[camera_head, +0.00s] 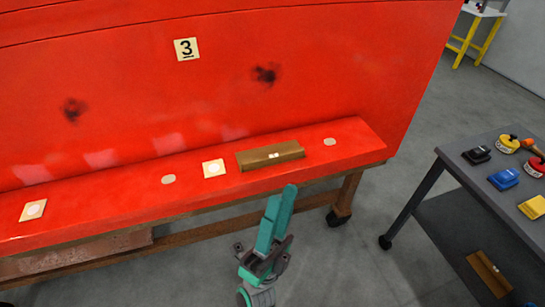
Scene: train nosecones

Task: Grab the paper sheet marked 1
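No paper sheet marked 1 can be made out in this view. A small cream sheet marked 3 (186,49) is on the upright red nosecone face (320,60). Two tan square sheets with pale round spots lie on the red ledge: one sheet (206,174) near the middle and another sheet (26,215) at the far left. No number is readable on either. My gripper (287,196), with teal fingers, points up the picture in front of the ledge, apart from the sheets. The fingers overlap in this view, so their gap is unclear. I see nothing held.
A brown block (285,152) lies on the ledge (355,135), right of the middle sheet. A dark wheeled cart (462,175) at the right carries yellow, blue, black and red items. Grey floor (430,110) lies open between the cart and the red piece.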

